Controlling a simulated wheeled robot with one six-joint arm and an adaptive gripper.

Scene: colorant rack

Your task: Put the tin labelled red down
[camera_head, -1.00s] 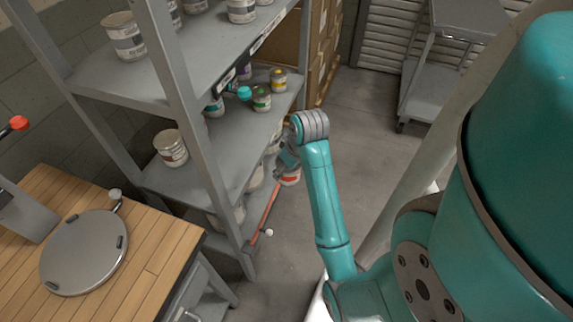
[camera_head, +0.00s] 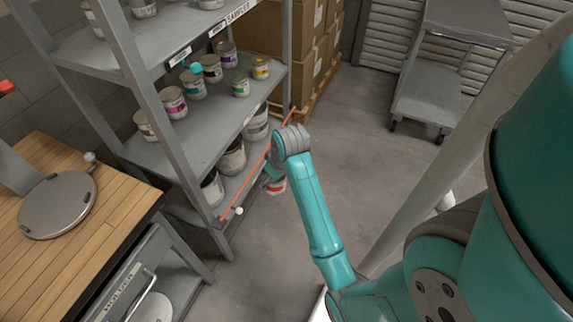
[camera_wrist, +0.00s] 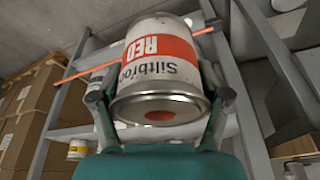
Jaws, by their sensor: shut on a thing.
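The tin labelled red (camera_wrist: 158,68) is white with a red band reading RED, and it fills the middle of the wrist view. My gripper (camera_wrist: 160,105) is shut on it, one finger on each side. In the head view the tin (camera_head: 276,187) shows partly below my gripper (camera_head: 272,176), in front of the shelf rack and above the floor. My arm hides part of it. In the wrist view the lettering appears upside down.
A grey shelf rack (camera_head: 160,150) holds several tins on its levels. An orange bar (camera_head: 252,172) runs along the lower shelf's front. Stacked cardboard boxes (camera_head: 310,45) stand behind. A wooden bench (camera_head: 95,245) is at left, a grey cart (camera_head: 425,95) at back right. The middle floor is clear.

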